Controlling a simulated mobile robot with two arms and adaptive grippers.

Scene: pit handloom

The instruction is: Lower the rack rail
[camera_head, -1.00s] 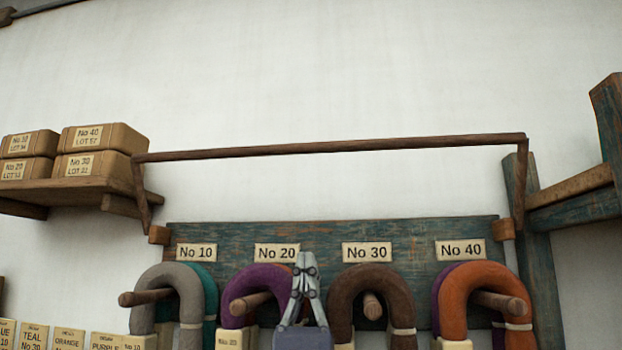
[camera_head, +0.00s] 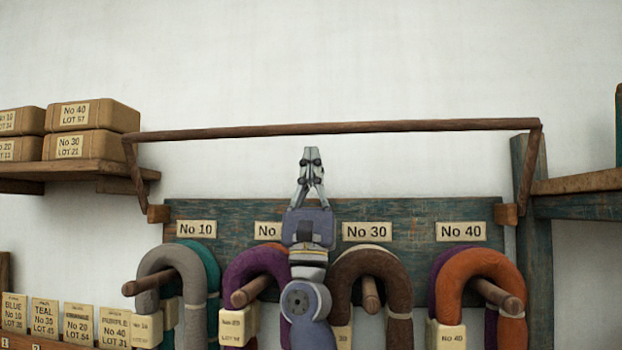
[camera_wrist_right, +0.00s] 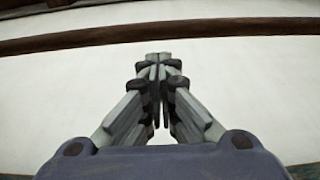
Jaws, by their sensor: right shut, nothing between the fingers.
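The rack rail (camera_head: 340,128) is a dark wooden bar in the head view, standing raised above the blue-green peg board (camera_head: 400,212) on two side arms. The side arms meet wooden blocks at the board's ends. The rail also crosses the upper part of the right wrist view (camera_wrist_right: 230,31). My right gripper (camera_head: 311,152) points up in front of the board, its fingertips a little below the rail in the picture. It is shut and empty, and it shows in the wrist view (camera_wrist_right: 157,62) with a gap of wall between its tips and the rail. My left gripper is out of view.
Grey, teal, purple, brown and orange yarn hanks (camera_head: 468,280) hang on pegs under number labels. A shelf (camera_head: 80,172) with boxes (camera_head: 92,115) stands at left. A wooden post and beam (camera_head: 580,182) stand at right. The wall above the rail is clear.

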